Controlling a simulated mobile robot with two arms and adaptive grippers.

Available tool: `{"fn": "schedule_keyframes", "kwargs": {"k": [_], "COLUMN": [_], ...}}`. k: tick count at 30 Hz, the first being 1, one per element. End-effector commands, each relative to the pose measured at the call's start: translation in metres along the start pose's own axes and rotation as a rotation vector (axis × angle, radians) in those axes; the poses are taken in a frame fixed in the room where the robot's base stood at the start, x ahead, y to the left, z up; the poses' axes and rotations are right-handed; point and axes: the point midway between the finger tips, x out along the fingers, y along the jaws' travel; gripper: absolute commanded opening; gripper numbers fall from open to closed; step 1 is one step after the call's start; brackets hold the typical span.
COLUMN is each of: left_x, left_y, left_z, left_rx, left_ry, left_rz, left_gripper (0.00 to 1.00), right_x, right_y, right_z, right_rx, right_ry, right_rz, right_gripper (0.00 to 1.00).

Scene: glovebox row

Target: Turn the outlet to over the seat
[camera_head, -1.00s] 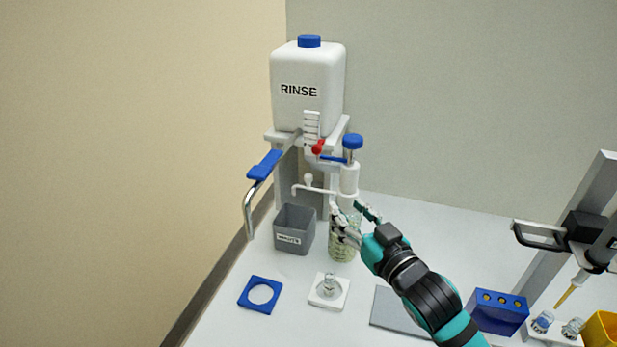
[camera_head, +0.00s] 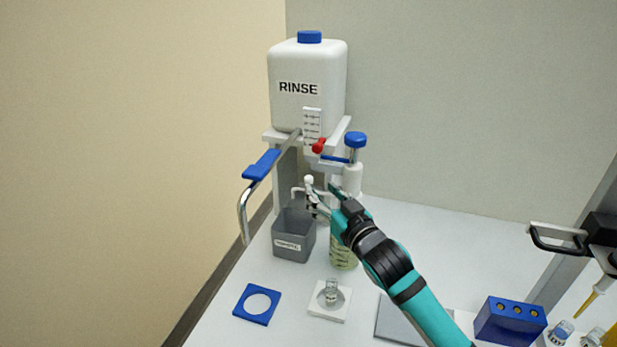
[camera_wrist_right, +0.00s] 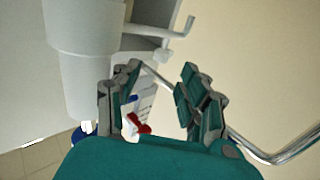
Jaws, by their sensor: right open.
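The outlet (camera_head: 298,189) is a thin white spout with a round white knob on it. It reaches left from the white pump body (camera_head: 352,178), and its tip is above the grey waste bin (camera_head: 293,252). The white square seat (camera_head: 326,313) with a small glass vial (camera_head: 331,291) in it is on the bench in front. My right gripper (camera_head: 322,196) is open beside the outlet's knob and partly hides the spout. In the right wrist view the spout (camera_wrist_right: 150,32) shows just beyond the open fingers (camera_wrist_right: 160,72). My left gripper is not in view.
The RINSE bottle (camera_head: 306,95) stands on a shelf behind. A blue-handled lever (camera_head: 262,164) with a curved metal pipe is left of the outlet. A red tap (camera_head: 319,146) is above it. A blue ring plate (camera_head: 257,305) lies left of the seat.

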Motion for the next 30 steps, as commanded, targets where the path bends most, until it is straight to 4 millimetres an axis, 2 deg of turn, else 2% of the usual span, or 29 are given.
{"fn": "schedule_keyframes", "kwargs": {"k": [3, 9, 15, 23, 25, 30], "left_x": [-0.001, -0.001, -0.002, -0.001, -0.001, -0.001], "left_y": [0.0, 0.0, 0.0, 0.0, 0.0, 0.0], "left_z": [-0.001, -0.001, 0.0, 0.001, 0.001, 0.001], "left_rx": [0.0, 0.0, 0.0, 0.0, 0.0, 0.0], "left_ry": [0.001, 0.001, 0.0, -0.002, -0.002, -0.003], "left_rz": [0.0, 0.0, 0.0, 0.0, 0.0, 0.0], "left_gripper": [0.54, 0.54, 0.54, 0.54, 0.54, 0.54], "right_x": [0.027, 0.058, 0.071, 0.073, 0.073, 0.073], "right_y": [-0.001, -0.001, 0.0, -0.001, -0.001, 0.0], "right_z": [-0.001, 0.0, 0.0, 0.0, 0.0, 0.0], "right_rx": [0.0, -0.001, -0.001, -0.001, -0.001, -0.001], "right_ry": [0.0, 0.0, 0.001, 0.0, 0.0, 0.0], "right_rz": [0.0, -0.001, -0.001, -0.001, -0.001, -0.001], "right_gripper": [0.43, 0.43, 0.43, 0.43, 0.37, 0.15]}}
